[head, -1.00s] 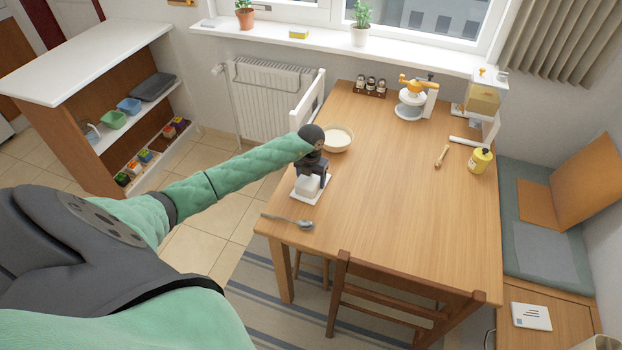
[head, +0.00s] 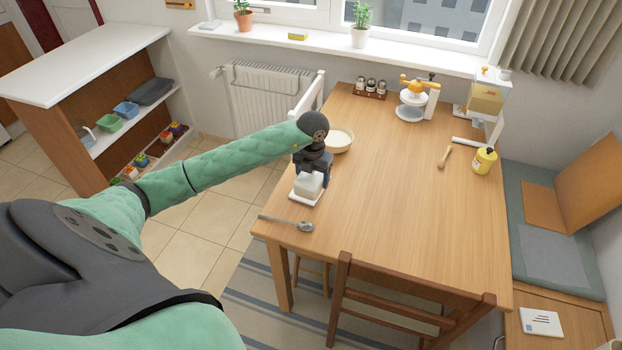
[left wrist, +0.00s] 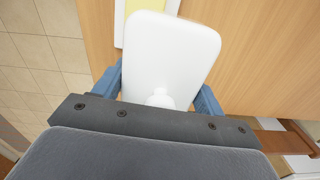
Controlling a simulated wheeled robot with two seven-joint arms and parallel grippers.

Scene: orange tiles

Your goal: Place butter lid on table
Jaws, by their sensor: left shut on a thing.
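The white butter lid (head: 309,183) is between the fingers of my left gripper (head: 308,174), which is shut on it. In the left wrist view the lid (left wrist: 172,50) fills the space between the blue fingers (left wrist: 158,90), with its small knob toward the gripper. The white butter dish (head: 304,198) rests on the table's left side, just below the lid. In the left wrist view, yellow butter (left wrist: 133,6) and the dish edge (left wrist: 118,25) show past the lid, so the lid is off-centre from the dish. My right gripper is not in view.
The wooden table (head: 400,190) has wide clear room to the right of the dish. A yellow bottle (head: 484,160) and a wooden tool (head: 444,157) are far right. A chair (head: 405,290) stands at the front.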

